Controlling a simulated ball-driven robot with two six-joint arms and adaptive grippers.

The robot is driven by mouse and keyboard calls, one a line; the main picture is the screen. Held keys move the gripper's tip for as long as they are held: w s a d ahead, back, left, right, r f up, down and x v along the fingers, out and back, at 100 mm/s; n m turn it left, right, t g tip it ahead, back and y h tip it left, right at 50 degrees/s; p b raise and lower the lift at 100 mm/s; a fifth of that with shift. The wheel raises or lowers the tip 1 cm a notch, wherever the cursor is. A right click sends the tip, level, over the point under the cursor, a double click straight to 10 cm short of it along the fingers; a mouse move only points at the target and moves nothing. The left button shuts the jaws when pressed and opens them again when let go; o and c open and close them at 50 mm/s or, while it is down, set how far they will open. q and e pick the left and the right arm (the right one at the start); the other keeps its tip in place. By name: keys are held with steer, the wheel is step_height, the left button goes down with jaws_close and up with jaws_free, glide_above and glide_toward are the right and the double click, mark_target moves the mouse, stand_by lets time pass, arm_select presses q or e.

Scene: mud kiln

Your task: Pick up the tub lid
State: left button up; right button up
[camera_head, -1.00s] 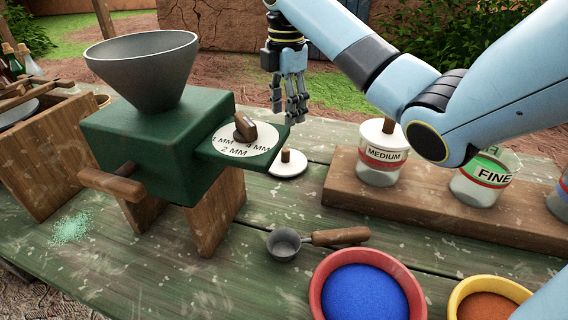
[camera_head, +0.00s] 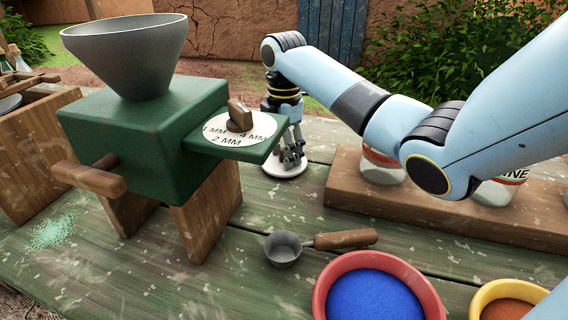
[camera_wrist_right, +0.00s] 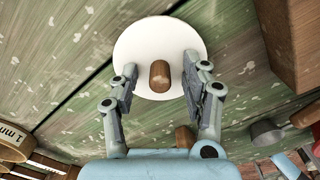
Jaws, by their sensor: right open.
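The tub lid is a white disc with a brown wooden knob. In the head view the lid (camera_head: 287,170) lies flat on the table just right of the green mill's dial plate, partly hidden by my gripper. In the right wrist view the lid (camera_wrist_right: 135,50) shows nearly whole, with its knob (camera_wrist_right: 160,76) between the fingertips. My right gripper (camera_head: 293,158) is over the lid, pointing down. In the wrist view the right gripper (camera_wrist_right: 158,92) is open, one finger on each side of the knob, with visible gaps. My left gripper is not in view.
The green mill (camera_head: 150,140) with its grey hopper stands left of the lid. Jars stand on a wooden rack (camera_head: 450,213) to the right. A metal scoop (camera_head: 284,247), a red bowl of blue powder (camera_head: 436,300) and a yellow bowl (camera_head: 482,296) lie in front.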

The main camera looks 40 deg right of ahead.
jaws_close()
stand_by(0.3)
